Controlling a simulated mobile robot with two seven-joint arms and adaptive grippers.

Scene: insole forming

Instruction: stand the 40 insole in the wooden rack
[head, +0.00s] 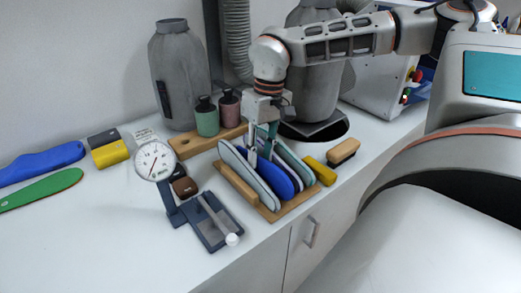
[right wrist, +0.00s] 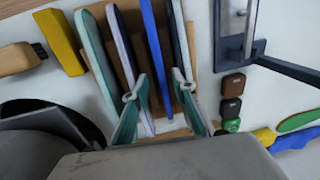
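The wooden rack (head: 238,187) stands on the white worktop near its front edge. It holds several upright insoles, side by side: a pale one (head: 249,178) at the left, a blue one (head: 276,181) in the middle and pale teal-edged ones (head: 295,163) at the right. My right gripper (head: 262,152) is low over the rack, pointing down. In the right wrist view its teal fingers (right wrist: 160,85) are apart, with the blue insole (right wrist: 154,45) between them and a visible gap. I cannot read any size number. My left gripper is not in view.
A blue insole (head: 42,163) and a green insole (head: 40,190) lie flat at the far left. A dial gauge (head: 155,161) and grey measuring tool (head: 215,222) stand left of the rack. A yellow block (head: 320,171) and brush (head: 343,151) lie right. Bottles (head: 207,118) stand behind.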

